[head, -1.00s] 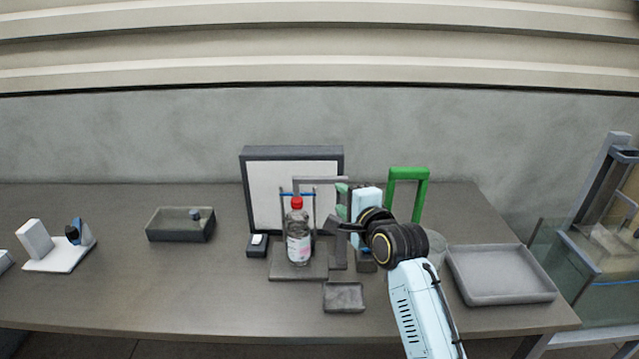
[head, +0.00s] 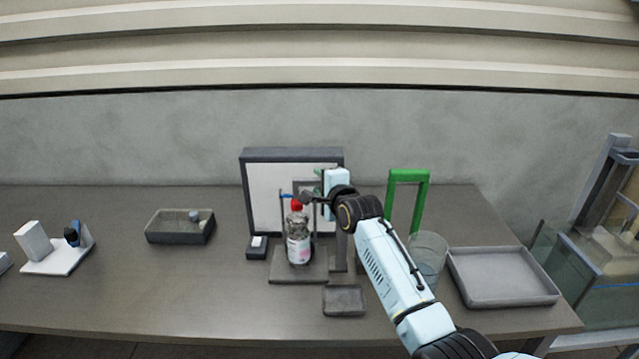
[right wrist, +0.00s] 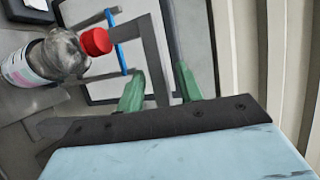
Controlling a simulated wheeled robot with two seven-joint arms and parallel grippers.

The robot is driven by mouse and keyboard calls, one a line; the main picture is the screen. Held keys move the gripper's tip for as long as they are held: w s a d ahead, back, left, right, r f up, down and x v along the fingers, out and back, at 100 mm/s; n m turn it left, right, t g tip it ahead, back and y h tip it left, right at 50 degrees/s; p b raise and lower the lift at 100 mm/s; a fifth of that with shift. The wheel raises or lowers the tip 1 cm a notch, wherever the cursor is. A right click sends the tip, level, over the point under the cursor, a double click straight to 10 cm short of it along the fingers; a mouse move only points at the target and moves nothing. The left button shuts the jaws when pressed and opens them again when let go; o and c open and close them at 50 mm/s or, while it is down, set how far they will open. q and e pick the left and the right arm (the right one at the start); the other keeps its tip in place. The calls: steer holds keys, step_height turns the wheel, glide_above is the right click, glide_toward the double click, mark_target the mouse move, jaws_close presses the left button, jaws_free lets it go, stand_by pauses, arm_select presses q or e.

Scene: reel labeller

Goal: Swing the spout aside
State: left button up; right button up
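The spout looks to be the grey bent bar (right wrist: 150,50), above and behind the bottle; in the head view much of it is hidden by my right gripper (head: 319,184). In the right wrist view the green fingers of that gripper (right wrist: 159,76) stand apart, one on each side of the bar's upright part, with gaps visible. I cannot tell whether either finger touches it. A clear bottle (head: 299,247) with a red cap stands upright on a grey base (head: 284,277), left of the gripper; it also shows in the right wrist view (right wrist: 55,58). My left gripper is not in view.
A blue crossbar (right wrist: 116,42) on thin rods stands beside the bottle cap, before a framed white panel (head: 262,190). A small grey dish (head: 344,299) lies in front. A clear cup (head: 429,250), green arch (head: 409,175) and grey tray (head: 503,288) are at the right.

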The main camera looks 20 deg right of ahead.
steer(key=shift+w, duration=0.45)
steer(key=shift+c, duration=0.5)
jaws_close()
